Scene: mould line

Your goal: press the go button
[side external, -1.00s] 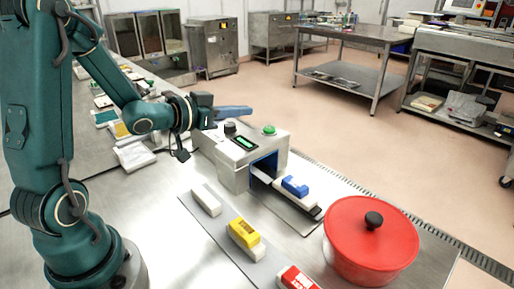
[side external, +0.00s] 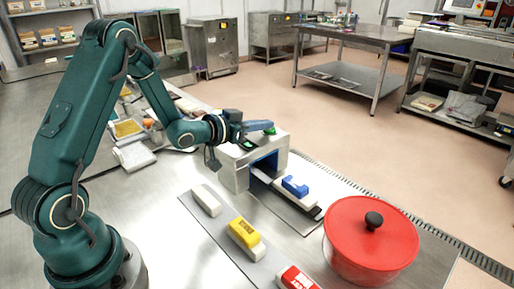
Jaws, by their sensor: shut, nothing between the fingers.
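The go button is a green button (side external: 270,131) on top of a grey machine (side external: 236,173) with an open tunnel front. My gripper (side external: 270,125) is shut and empty, its blue fingers reaching over the machine's top with the tips at the green button. I cannot tell whether the tips touch the button or hover just over it. A small green display (side external: 248,144) shows partly below the fingers. The black knob beside it is hidden behind my gripper.
A blue block on a white one (side external: 295,187) sits on the belt at the tunnel mouth. A white block (side external: 206,201), a yellow-topped block (side external: 245,237) and a red block (side external: 296,279) lie in front. A red lidded pot (side external: 370,240) stands at the right.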

